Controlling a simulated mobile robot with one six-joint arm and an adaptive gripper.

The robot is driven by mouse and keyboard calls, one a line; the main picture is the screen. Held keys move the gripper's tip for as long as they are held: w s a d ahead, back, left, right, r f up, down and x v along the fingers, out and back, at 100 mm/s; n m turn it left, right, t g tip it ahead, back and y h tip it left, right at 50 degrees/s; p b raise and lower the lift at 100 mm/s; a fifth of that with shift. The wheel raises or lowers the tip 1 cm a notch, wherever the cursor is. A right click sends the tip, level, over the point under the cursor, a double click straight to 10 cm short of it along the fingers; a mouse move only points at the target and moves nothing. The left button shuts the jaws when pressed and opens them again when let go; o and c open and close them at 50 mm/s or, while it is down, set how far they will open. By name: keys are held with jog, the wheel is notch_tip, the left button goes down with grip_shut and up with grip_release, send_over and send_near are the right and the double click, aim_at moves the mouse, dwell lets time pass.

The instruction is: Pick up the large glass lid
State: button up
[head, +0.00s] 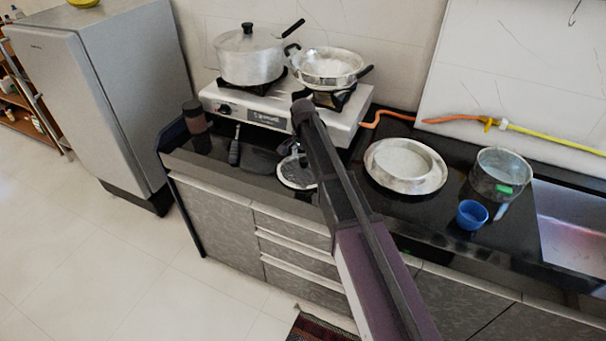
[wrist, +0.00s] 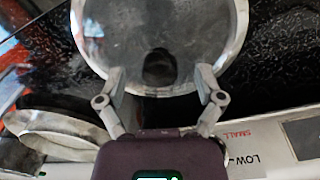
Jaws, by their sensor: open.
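The large glass lid (wrist: 120,35) fills the upper middle of the wrist view, a round clear disc with a pale metal rim and a dark knob (wrist: 160,68). In the head view the lid (head: 291,180) lies on the black counter in front of the stove, partly hidden behind my arm. My gripper (wrist: 161,82) is open, with its two fingers spread on either side of the knob in the picture. The fingertips overlap the lid's near rim in view; I cannot tell whether they touch it. Nothing is between the fingers in a grip.
The stove (head: 255,108) carries a lidded pot (head: 250,62) and a pan (head: 325,67). A metal dish (head: 405,168), a steel pot (head: 499,172) and a blue cup (head: 472,214) stand to the right. A dark cylinder (head: 194,115) stands at the left counter edge.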

jog(key=shift+f+b, duration=0.3)
jog(key=shift+f, duration=0.25)
jog(key=shift+c, duration=0.2)
grip_shut()
